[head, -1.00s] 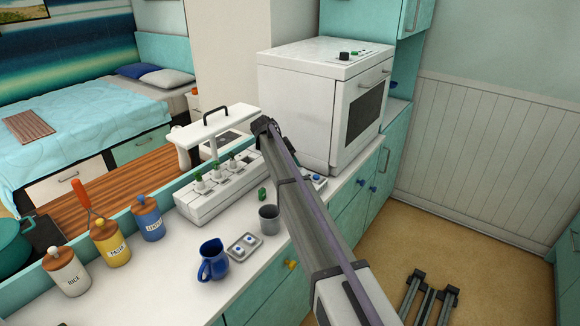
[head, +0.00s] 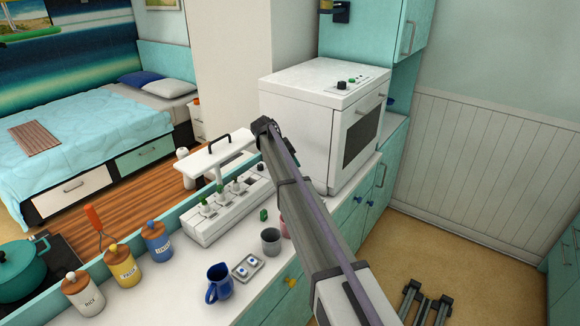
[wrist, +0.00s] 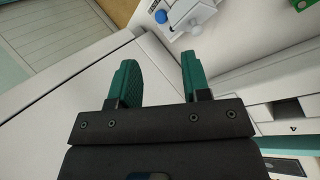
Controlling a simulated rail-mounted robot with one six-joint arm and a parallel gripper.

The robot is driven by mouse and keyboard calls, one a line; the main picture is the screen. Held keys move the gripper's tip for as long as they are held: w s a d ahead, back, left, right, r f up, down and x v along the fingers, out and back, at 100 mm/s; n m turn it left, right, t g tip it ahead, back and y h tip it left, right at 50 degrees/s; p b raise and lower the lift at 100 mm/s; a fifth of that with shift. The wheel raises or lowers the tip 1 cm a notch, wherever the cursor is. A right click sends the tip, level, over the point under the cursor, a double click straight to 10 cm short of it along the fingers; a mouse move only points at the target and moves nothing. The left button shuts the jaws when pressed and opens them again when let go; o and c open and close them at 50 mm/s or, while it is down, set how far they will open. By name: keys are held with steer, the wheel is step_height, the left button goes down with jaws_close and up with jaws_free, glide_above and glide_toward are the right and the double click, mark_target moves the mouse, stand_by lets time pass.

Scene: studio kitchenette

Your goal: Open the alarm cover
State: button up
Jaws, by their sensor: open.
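I cannot tell for sure which thing is the alarm cover. In the wrist view my gripper (wrist: 160,62) has its two green fingers apart, with nothing between them. A long white unit (head: 205,229) with green-topped parts stands on the counter, left of my arm. A white panel with a black handle (head: 211,163) stands above it.
A white oven (head: 310,100) stands behind my arm on the right. A grey cup (head: 271,241), a blue jug (head: 218,283) and a small tray (head: 247,267) stand on the counter. Labelled jars (head: 122,267) line the left.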

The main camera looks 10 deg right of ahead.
steer(key=shift+c, duration=0.3)
